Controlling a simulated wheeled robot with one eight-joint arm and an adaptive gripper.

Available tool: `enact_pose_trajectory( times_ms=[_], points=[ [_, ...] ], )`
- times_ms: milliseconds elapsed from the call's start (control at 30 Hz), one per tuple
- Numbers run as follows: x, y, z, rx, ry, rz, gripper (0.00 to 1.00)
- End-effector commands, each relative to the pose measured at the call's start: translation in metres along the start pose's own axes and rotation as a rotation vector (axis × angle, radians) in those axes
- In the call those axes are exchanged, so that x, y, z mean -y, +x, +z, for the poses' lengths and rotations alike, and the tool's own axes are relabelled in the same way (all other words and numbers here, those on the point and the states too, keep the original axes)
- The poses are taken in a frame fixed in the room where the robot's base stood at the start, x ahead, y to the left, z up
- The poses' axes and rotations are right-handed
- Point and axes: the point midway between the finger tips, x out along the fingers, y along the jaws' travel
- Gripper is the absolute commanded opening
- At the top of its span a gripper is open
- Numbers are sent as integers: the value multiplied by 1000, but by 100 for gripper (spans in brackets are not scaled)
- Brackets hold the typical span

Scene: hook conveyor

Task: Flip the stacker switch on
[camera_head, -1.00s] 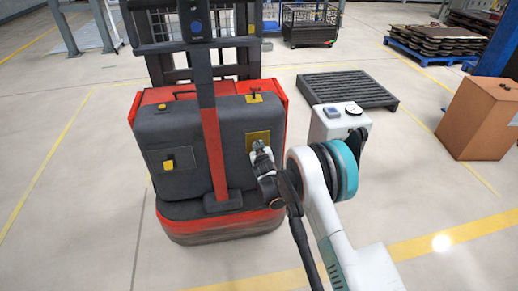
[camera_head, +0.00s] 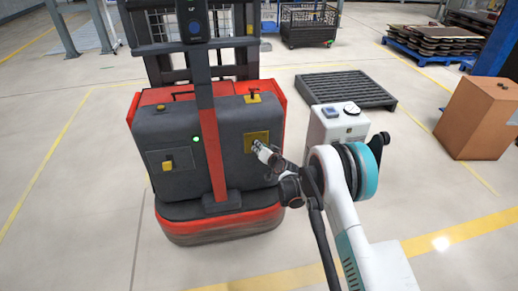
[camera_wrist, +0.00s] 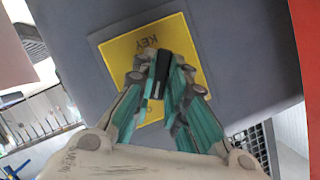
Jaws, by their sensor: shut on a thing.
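The stacker (camera_head: 165,130) is a dark grey and red machine standing in front of me. A yellow plate marked KEY (camera_wrist: 178,37) is on its dark front panel. The plate also shows in the head view (camera_head: 250,141), right of the upright bar. My gripper (camera_wrist: 162,80) is at the plate, its fingers shut on the small black key switch (camera_wrist: 163,66). In the head view my gripper (camera_head: 259,148) reaches the plate from the lower right. The fingers hide part of the switch. A small green light (camera_head: 196,139) shines on the panel.
A yellow knob (camera_head: 168,164) is on the panel's left, and another yellow control (camera_head: 253,97) is on top. A dark slatted pallet (camera_head: 345,89) and a cardboard box (camera_head: 480,118) stand to the right. The floor to the left is clear.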

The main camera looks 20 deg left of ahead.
Motion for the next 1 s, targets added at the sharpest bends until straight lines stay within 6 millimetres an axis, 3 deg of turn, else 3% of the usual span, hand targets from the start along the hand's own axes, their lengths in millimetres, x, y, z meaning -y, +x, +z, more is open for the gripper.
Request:
enact_pose_trajectory(
  times_ms=[300, 800, 833, 900, 1000],
  points=[
    [-1, 0, 1, 1, 95, -39, 0],
    [-1, 0, 1, 1, 111, -45, 0],
    [-1, 0, 1, 1, 111, -45, 20],
    [-1, 0, 1, 1, 110, -45, 33],
    [-1, 0, 1, 1, 110, -45, 33]
  ],
)
